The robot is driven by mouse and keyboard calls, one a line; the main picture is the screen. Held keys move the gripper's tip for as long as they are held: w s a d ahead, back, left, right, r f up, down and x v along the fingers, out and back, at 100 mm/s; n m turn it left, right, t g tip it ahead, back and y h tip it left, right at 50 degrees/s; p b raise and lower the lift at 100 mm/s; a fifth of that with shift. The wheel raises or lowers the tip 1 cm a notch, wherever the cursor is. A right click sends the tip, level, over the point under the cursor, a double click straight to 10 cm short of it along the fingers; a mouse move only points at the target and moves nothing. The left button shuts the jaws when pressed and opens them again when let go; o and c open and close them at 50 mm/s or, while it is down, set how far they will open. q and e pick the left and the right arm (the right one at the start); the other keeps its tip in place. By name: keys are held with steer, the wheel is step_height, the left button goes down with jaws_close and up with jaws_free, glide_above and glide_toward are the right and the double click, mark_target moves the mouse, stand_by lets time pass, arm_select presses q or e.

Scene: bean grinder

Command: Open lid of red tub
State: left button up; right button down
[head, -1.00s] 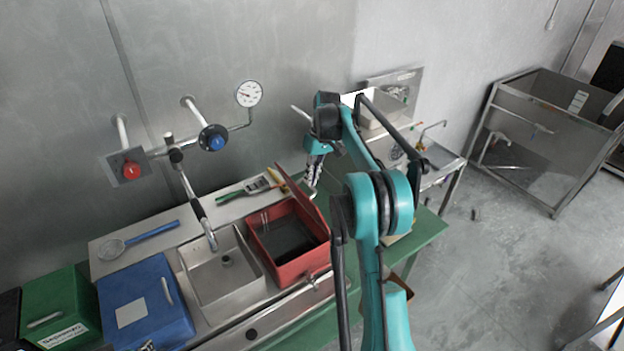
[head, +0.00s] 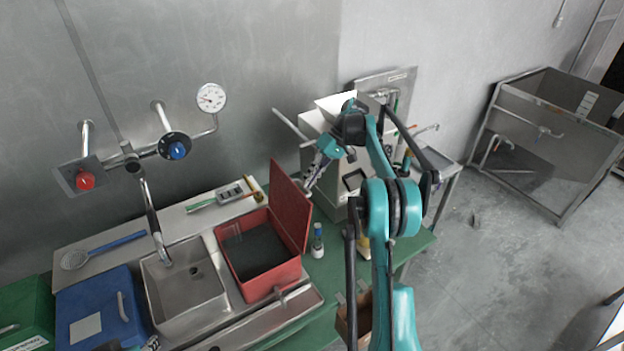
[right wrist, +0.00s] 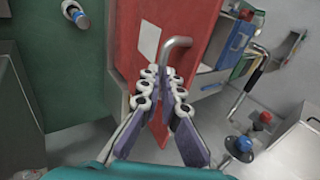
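My right gripper (head: 311,184) is at the outer side of the lid. In the right wrist view, the red lid (right wrist: 190,20) has a white label and a curved metal handle (right wrist: 180,41). The right gripper's fingertips (right wrist: 160,75) are close together around the handle's lower end, which they partly hide.
The metal sink (head: 150,290) and a blue tub (head: 65,310) are left of the red tub. A small blue-capped bottle (head: 318,242) stands to its right. A light-coloured machine (head: 318,125) is behind my right arm. A faucet (head: 152,215) hangs over the sink.

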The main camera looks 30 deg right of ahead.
arm_select(q)
steer(key=shift+a+f, duration=0.1)
steer(key=shift+f, duration=0.15)
arm_select(e)
steer(key=shift+s+a+f, duration=0.15)
steer(key=shift+f, duration=0.45)
steer(key=shift+s+a+f, duration=0.1)
steer(key=shift+f, duration=0.45)
steer(key=c, duration=1.6)
jaws_free()
steer(key=shift+a, duration=0.1)
steer(key=shift+w+f, duration=0.1)
steer(key=shift+w, duration=0.35)
arm_select(q)
steer(key=shift+w+r, duration=0.1)
steer(key=shift+w, duration=0.15)
arm_select(e)
steer(key=v, duration=0.7)
steer(key=shift+r, duration=0.3)
